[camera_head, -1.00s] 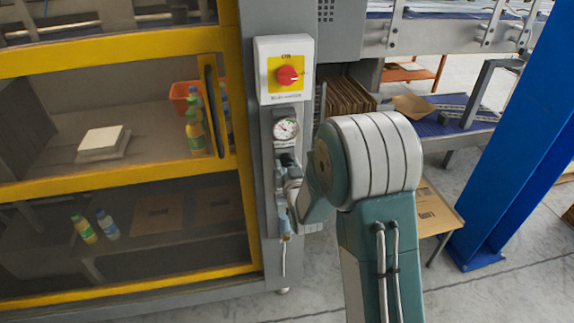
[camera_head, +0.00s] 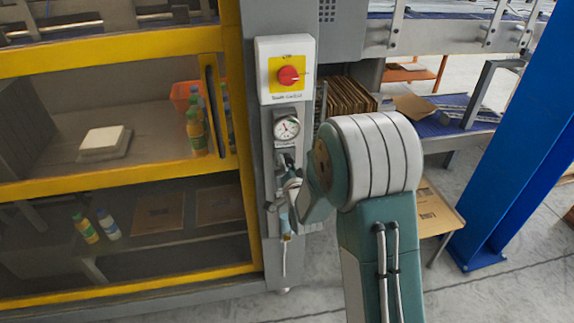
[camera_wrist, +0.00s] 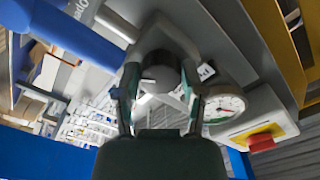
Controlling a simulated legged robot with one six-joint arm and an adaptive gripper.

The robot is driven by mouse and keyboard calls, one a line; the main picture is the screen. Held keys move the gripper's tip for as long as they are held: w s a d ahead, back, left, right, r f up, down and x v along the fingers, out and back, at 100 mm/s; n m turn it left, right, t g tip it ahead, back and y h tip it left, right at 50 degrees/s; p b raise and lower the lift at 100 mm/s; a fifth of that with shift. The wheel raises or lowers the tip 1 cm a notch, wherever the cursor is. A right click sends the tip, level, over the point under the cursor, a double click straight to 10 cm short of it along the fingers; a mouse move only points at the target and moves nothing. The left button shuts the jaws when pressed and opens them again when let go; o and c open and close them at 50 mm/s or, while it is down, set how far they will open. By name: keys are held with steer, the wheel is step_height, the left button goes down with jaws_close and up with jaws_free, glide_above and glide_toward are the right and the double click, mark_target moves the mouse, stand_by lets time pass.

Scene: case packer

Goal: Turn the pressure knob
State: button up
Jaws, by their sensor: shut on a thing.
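The pressure knob (camera_wrist: 160,78) is dark and round with a pale mark, and sits between my fingers in the wrist view. My gripper (camera_wrist: 161,88) is shut on it, one finger on each side. In the head view my gripper (camera_head: 287,168) is at the narrow grey panel, just below the round pressure gauge (camera_head: 286,128), and it hides most of the knob there. The white gauge also shows beside the right finger in the wrist view (camera_wrist: 225,104).
The yellow-framed guard door (camera_head: 226,130) is to the left. A blue post (camera_head: 510,150) stands at the right. My arm blocks part of the view.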

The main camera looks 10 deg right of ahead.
steer(key=shift+w+r+m, duration=0.1)
steer(key=shift+m, duration=0.4)
steer(key=o, duration=1.2)
steer(key=shift+d, duration=0.1)
steer(key=shift+c, duration=0.2)
steer(key=s, duration=1.2)
